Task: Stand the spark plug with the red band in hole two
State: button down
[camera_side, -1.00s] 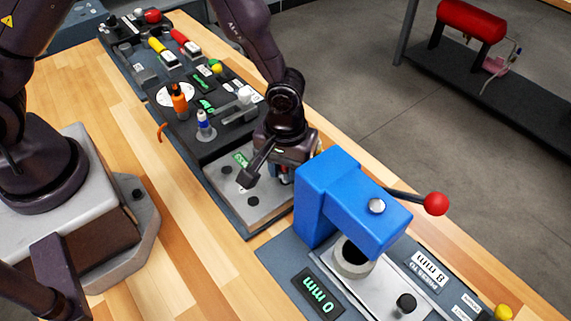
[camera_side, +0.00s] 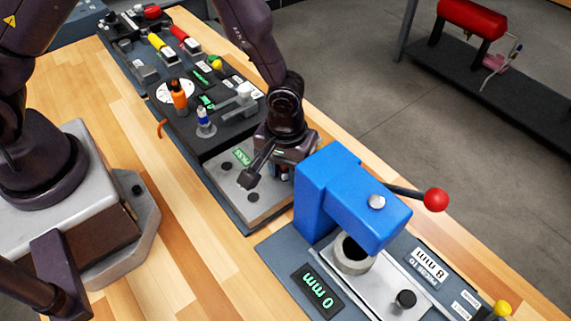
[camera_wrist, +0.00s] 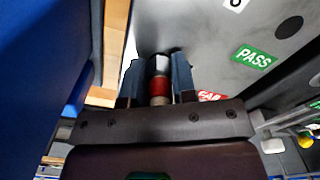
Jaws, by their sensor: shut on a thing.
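My gripper (camera_wrist: 157,74) is shut on the spark plug with the red band (camera_wrist: 159,87), which sits between its two bluish fingers in the wrist view. The plug has a dark and pale end beyond the band. In the side view my gripper (camera_side: 284,172) is low at the right edge of the grey test plate (camera_side: 270,208), and the plug is mostly hidden there. The plate has dark holes (camera_side: 253,197), one also in the wrist view (camera_wrist: 288,27). I cannot tell which is hole two. Whether the plug's end touches the plate is unclear.
The blue press (camera_side: 350,195) with its red-knobbed lever (camera_side: 436,201) stands close to the right of my gripper. A blue-banded plug (camera_side: 205,122) and an orange-handled tool (camera_side: 179,97) stand on the dark panel behind.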

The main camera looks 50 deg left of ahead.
jog(key=shift+f, duration=0.35)
jog(key=c, duration=1)
grip_release()
jog(key=shift+c, duration=1.1)
jog(key=shift+o, duration=0.3)
jog(key=shift+r, duration=0.3)
jog(key=o, duration=0.5)
jog(key=shift+r, duration=0.3)
jog(key=shift+c, duration=0.2)
jog(key=shift+r, duration=3)
